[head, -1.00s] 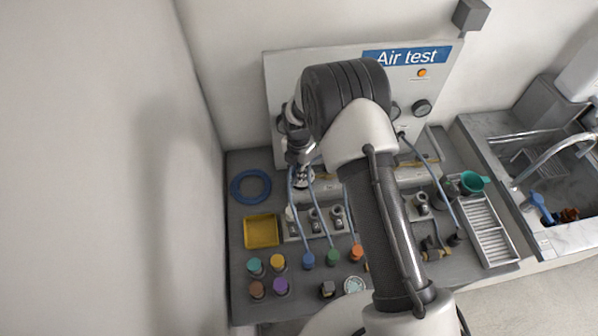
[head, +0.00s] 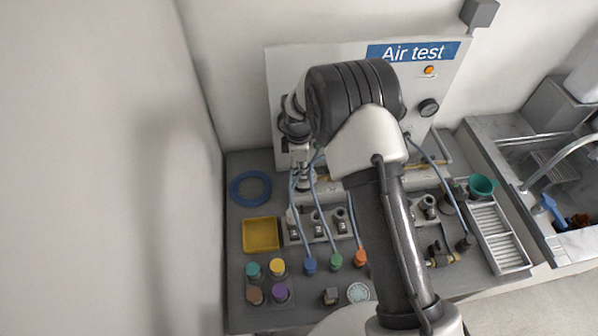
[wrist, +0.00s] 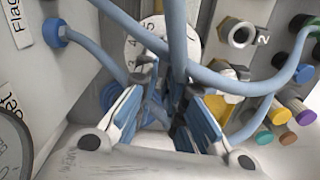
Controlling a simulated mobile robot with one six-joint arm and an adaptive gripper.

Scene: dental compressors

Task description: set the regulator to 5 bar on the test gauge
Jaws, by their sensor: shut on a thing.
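My gripper (wrist: 168,95) reaches down in the wrist view, its two blue-padded fingers close around something partly hidden by blue hoses. A white numbered dial (wrist: 152,28), apparently the regulator's, shows just beyond the fingertips; the grasped part seems to be its knob. I cannot read its setting. In the head view my gripper (head: 304,180) is low in front of the Air test panel (head: 283,70), left of my arm.
Blue hoses (wrist: 245,85) cross close to the fingers. Coloured caps (head: 280,267) stand at the bench front, near a yellow tray (head: 261,234) and a blue ring (head: 250,187). A white rack (head: 497,235) and a sink (head: 560,185) are at right.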

